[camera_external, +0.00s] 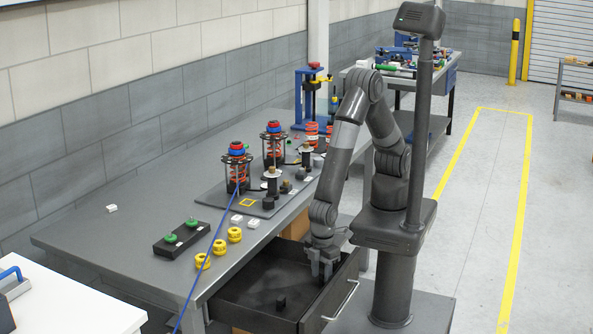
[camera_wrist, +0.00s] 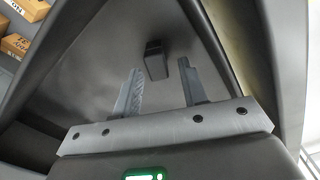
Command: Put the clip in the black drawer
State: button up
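The black drawer (camera_external: 254,313) is pulled open under the workbench, and its dark inside also fills the wrist view (camera_wrist: 92,72). A small black block (camera_external: 281,303), which looks like the clip, lies on the drawer floor towards the front. In the wrist view the block (camera_wrist: 156,60) shows beyond the fingertips, apart from them. My gripper (camera_external: 322,272) points down into the drawer at its right side, behind the block. Its two fingers are spread with nothing between them.
The drawer walls and metal handle (camera_external: 341,300) are close around my gripper. On the bench (camera_external: 110,243) stand yellow rings (camera_external: 234,235), a black box with green knobs (camera_external: 181,238) and spring assemblies (camera_external: 237,170). Cardboard boxes (camera_wrist: 16,45) show at the wrist view's left edge.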

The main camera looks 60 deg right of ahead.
aim_at(321, 273)
notch_tip(321, 273, up, 11)
dwell(0.3)
jog(key=w+d+r+m+t+y, duration=0.1)
jog(key=w+d+r+m, duration=0.2)
jog(key=w+d+r, duration=0.65)
jog(key=w+d+r+m+t+y, duration=0.1)
jog(key=w+d+r+m, duration=0.2)
jog(key=w+d+r, duration=0.6)
jog(key=w+d+r+m+t, duration=0.1)
jog(key=w+d+m, duration=0.1)
jog(key=d, duration=0.7)
jog(key=w+d+r+m+t, duration=0.1)
jog(key=w+d+m, duration=0.1)
jog(key=d, duration=0.7)
jog(key=s+d+r+m+t+h, duration=0.1)
jog(key=s+d, duration=0.4)
jog(key=d, duration=0.7)
jog(key=r+m+h, duration=0.1)
jog(key=m, duration=0.1)
jog(key=shift+s+d+m+t, duration=0.3)
jog(key=shift+d, duration=0.1)
jog(key=shift+o, duration=0.2)
